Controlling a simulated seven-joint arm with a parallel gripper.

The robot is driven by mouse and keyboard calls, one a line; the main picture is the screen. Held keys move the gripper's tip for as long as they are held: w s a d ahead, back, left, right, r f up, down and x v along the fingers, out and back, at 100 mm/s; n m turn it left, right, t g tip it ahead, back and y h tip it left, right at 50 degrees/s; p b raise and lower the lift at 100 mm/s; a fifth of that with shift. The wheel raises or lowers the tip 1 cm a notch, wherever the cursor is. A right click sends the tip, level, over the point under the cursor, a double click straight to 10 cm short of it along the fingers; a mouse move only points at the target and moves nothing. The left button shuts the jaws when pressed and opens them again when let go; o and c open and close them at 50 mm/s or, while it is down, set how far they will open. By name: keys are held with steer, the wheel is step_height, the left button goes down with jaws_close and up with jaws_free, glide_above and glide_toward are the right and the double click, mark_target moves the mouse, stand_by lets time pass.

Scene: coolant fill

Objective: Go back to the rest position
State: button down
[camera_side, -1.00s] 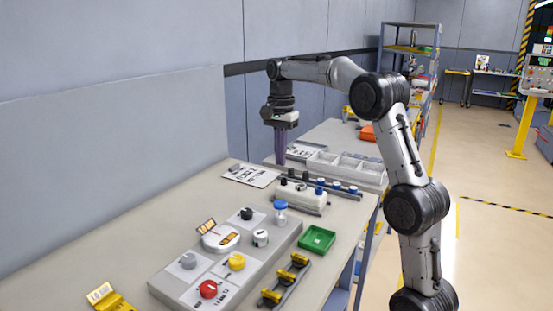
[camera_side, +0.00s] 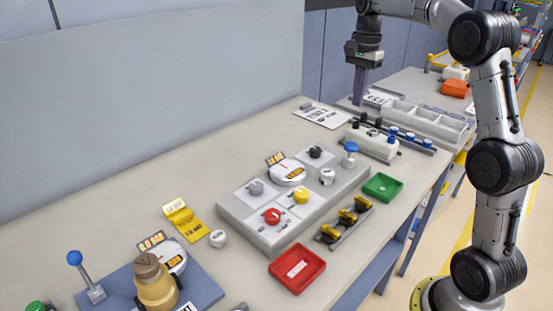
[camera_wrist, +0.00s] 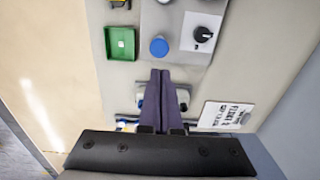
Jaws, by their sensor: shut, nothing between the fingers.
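My gripper (camera_side: 359,103) hangs pointing down above the back part of the bench in the side view, behind the white block with knobs (camera_side: 371,145). Its purple fingers are shut together and hold nothing. In the wrist view the closed fingers (camera_wrist: 160,75) cover the middle of that block. The fingertips look clear of the bench top, but their exact height is hard to tell. No marker of a rest position shows.
A grey panel with knobs and a gauge (camera_side: 240,207) lies ahead. Beside it are a green tray (camera_side: 383,187), a red tray (camera_side: 297,269) and a rack with yellow-topped parts (camera_side: 345,222). A printed card (camera_side: 322,115) and a grey compartment tray (camera_side: 428,118) flank my gripper.

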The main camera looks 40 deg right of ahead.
steer(key=s+a+r+n+t, duration=0.2)
steer(key=s+a+r, duration=0.25)
steer(key=a, duration=0.25)
steer(key=s+a+r+n+t, duration=0.1)
steer(key=s+a+r+n, duration=0.25)
steer(key=s+a, duration=0.3)
steer(key=s+a+f+n+t, duration=0.1)
steer(key=s+a+f+n, duration=0.2)
steer(key=s+f+n, duration=0.3)
steer(key=s+a+f+n+t, duration=0.1)
steer(key=s+a+f+n, duration=0.3)
steer(key=s+f+n, duration=0.2)
steer(key=shift+s+f+t, duration=0.3)
steer(key=shift+s+f, duration=0.3)
steer(key=shift+f, duration=0.05)
steer(key=shift+n, duration=0.25)
stand_by(3.8)
